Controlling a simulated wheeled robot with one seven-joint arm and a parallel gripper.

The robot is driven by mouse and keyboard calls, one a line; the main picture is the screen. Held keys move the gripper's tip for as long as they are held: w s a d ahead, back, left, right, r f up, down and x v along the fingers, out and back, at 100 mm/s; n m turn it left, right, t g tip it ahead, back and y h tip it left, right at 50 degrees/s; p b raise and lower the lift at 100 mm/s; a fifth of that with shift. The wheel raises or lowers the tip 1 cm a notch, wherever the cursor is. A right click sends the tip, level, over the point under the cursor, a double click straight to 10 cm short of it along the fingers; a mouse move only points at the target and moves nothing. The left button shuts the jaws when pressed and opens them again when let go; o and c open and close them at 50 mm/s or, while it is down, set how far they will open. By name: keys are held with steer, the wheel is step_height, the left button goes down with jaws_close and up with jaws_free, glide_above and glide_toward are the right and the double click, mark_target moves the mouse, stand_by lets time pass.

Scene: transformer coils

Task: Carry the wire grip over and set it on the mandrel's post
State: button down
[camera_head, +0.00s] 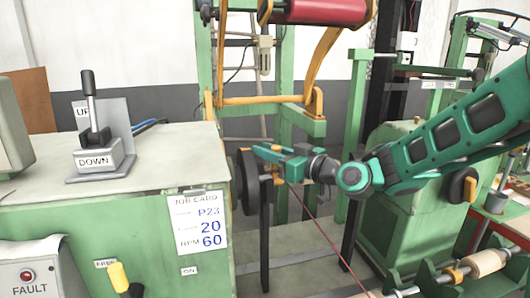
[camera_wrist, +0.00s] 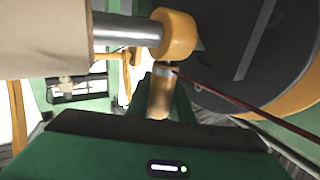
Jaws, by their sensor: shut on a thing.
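My gripper (camera_head: 268,152) is shut on the wire grip, in front of the dark disc (camera_head: 247,190) in the head view. In the wrist view the wire grip (camera_wrist: 160,94) is a small brass-coloured cylinder between my green fingers. A red wire (camera_wrist: 235,100) runs from its top to the right; in the head view the wire (camera_head: 322,228) slants down to the lower right. A beige block on a steel shaft (camera_wrist: 125,30) with an orange collar (camera_wrist: 178,34), which looks like the mandrel, is just above the grip. A gap seems to separate them. I cannot make out the post clearly.
The dark disc (camera_wrist: 225,75) stands close on the right in the wrist view. A green cabinet (camera_head: 110,225) with a lever (camera_head: 90,110) is left. A beige roller (camera_head: 486,262) lies lower right. A black upright (camera_head: 265,235) stands below my gripper.

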steer(key=c, duration=1.5)
jaws_free()
steer(key=shift+s+a, duration=0.15)
steer(key=v, duration=1)
steer(key=shift+d, duration=0.55)
